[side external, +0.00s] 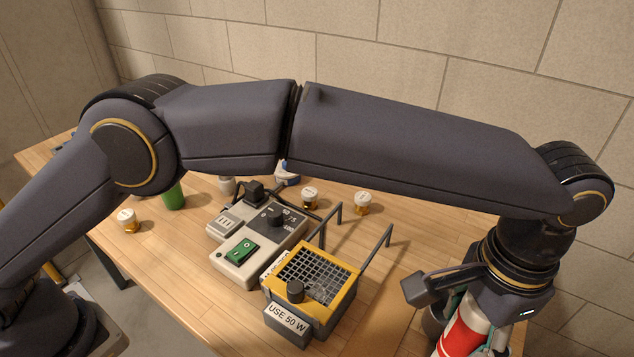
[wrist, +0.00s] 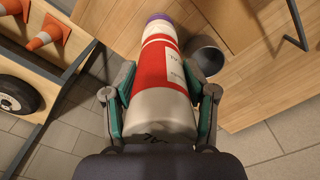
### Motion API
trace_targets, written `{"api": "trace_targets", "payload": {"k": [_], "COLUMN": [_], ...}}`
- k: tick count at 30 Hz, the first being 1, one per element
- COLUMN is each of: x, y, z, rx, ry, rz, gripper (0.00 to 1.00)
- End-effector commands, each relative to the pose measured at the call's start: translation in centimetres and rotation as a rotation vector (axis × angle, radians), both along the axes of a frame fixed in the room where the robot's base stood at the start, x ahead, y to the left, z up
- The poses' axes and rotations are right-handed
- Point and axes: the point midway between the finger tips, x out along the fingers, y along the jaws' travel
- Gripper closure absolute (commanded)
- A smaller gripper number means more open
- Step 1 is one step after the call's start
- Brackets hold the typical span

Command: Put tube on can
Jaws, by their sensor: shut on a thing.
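My gripper (wrist: 160,95) is shut on a tube (wrist: 158,58), with a finger on each side of it. The tube is white with a red band and a purple end pointing away from the wrist. In the side external view the tube (side external: 462,335) shows at the bottom right below my wrist, cut off by the frame edge. A dark grey round can (wrist: 207,55) stands just right of the tube in the wrist view. In the side external view the grey can (side external: 432,322) is mostly hidden behind the tube. I cannot tell whether tube and can touch.
A yellow mesh-topped box (side external: 315,280) with upright dark rods and a grey device (side external: 255,240) with a green switch stand left of the tube. A green cup (side external: 173,195) and several white-lidded jars (side external: 362,203) stand farther off. Orange cones (wrist: 45,35) show beside the table.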

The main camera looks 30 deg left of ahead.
Motion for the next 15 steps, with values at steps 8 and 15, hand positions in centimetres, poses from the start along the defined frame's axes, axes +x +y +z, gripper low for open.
{"api": "trace_targets", "payload": {"k": [8, 15], "x": [1.1, 1.1], "y": [-1.2, -1.1], "z": [-2.0, -4.8], "rx": [0.001, -0.001], "ry": [-0.001, -0.001], "rz": [0.0, 0.0], "gripper": [0.89, 0.89]}}
